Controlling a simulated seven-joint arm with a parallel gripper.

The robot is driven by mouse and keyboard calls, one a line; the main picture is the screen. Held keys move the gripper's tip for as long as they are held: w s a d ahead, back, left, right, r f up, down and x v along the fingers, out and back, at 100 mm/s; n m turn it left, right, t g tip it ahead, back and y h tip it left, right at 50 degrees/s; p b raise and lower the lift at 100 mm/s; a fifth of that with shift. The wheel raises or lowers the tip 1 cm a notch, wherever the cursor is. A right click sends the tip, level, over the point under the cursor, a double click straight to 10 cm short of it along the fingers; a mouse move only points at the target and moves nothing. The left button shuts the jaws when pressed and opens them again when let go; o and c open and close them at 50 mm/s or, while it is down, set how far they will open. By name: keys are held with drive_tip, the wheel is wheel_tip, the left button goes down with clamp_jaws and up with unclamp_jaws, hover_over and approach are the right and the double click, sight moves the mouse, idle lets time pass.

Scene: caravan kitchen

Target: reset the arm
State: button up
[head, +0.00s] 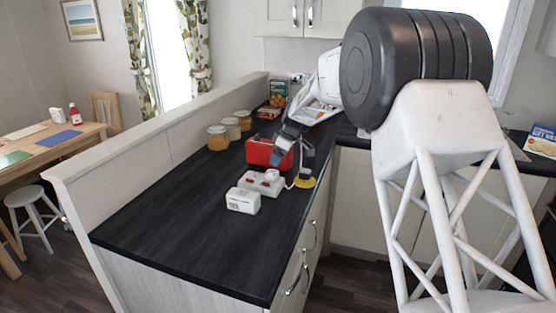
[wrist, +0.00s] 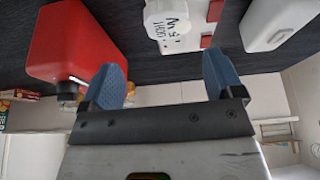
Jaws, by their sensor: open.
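My gripper (wrist: 163,75) is open and empty, with its two blue fingers apart in the wrist view. In the head view my gripper (head: 298,139) is over the dark counter (head: 175,208), close to a red box-like item (head: 262,153). In the wrist view the red item (wrist: 72,45) is beyond and left of the left finger. A white object with handwritten marks (wrist: 167,22) shows beyond the gap between the fingers. I cannot tell the exact clearance to these things.
A white power strip (head: 262,183), a white box (head: 243,200) and a yellow disc (head: 305,182) are near the gripper on the counter. Several jars (head: 218,138) stand along the low wall (head: 150,135). The counter's front part is clear.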

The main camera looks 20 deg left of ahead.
idle(0.7)
drive_tip(key=s+d+r+m+t+h, duration=0.1)
drive_tip(key=s+d+r+m, duration=0.3)
drive_tip(key=s+d, duration=0.55)
drive_tip(key=s+d+r+m, duration=0.2)
drive_tip(key=s+d+r, duration=0.4)
drive_tip(key=d, duration=0.6)
drive_tip(key=s+d+r+m+t+h, duration=0.1)
drive_tip(key=s+d+r+m, duration=0.2)
drive_tip(key=s+d+r, duration=0.55)
drive_tip(key=s+d+f+m+h, duration=0.1)
drive_tip(key=s+d+f+m, duration=0.2)
drive_tip(key=s+d, duration=0.4)
drive_tip(key=s+d+f+m, duration=0.3)
drive_tip(key=s+d, duration=0.4)
drive_tip(key=s, duration=0.7)
drive_tip(key=s+d+f+m+h, duration=0.1)
drive_tip(key=s+d+f+m, duration=0.2)
drive_tip(key=s+d, duration=0.4)
drive_tip(key=s, duration=0.4)
drive_tip(key=shift+s+f+h, duration=0.25)
drive_tip(key=shift+f+h, duration=0.05)
drive_tip(key=shift+f, duration=0.05)
